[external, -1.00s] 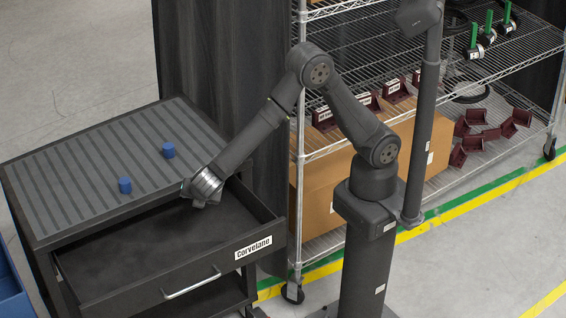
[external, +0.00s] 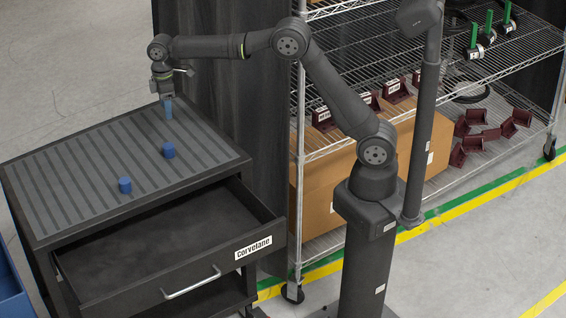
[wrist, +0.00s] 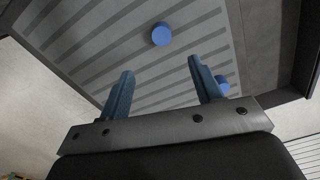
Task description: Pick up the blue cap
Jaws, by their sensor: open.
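Two blue caps sit on the ribbed grey top of the cart. One blue cap (external: 168,150) is nearer the middle of the top. The other blue cap (external: 125,185) is nearer the front left, by the open drawer. In the wrist view, one cap (wrist: 161,35) shows beyond and between the fingers, and the other (wrist: 222,84) is partly hidden behind the right finger. I cannot tell which is which there. My gripper (external: 167,112) points down above the back part of the cart top, apart from both caps. Its blue fingers (wrist: 160,88) are open and empty.
The cart top (external: 75,165) is otherwise clear. Its drawer (external: 150,260) is pulled open and empty. A wire shelf (external: 420,75) with dark red brackets and a cardboard box (external: 320,190) stands behind and right. A blue bin (external: 10,290) is at the left edge.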

